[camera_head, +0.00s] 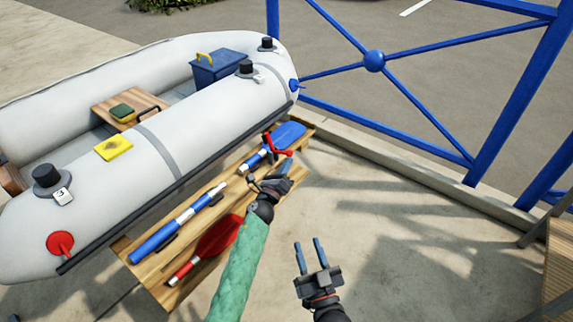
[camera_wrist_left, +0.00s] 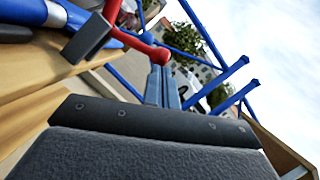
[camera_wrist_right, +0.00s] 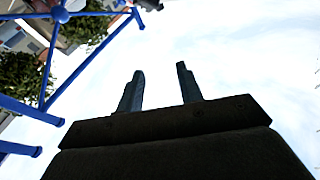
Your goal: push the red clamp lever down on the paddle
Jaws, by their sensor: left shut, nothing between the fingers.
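The red clamp lever (camera_head: 277,150) stands by the blue paddle (camera_head: 289,133) at the far right end of the wooden bench. In the left wrist view the lever (camera_wrist_left: 130,36) is a bent red bar with a rounded end, and a dark block (camera_wrist_left: 87,39) sits beside it. My left gripper (camera_head: 287,166) is shut and empty, just in front of the lever. Its fingertips (camera_wrist_left: 160,70) appear right at the lever's rounded end; I cannot tell whether they touch. My right gripper (camera_head: 309,241) is open and empty over bare ground, and its spread fingers (camera_wrist_right: 158,82) show against sky.
A wooden bench (camera_head: 155,279) also holds a blue-and-white tube (camera_head: 160,238) and a red paddle (camera_head: 220,237). A grey inflatable boat (camera_head: 120,185) lies along the bench's far side. A blue railing (camera_head: 420,125) stands behind.

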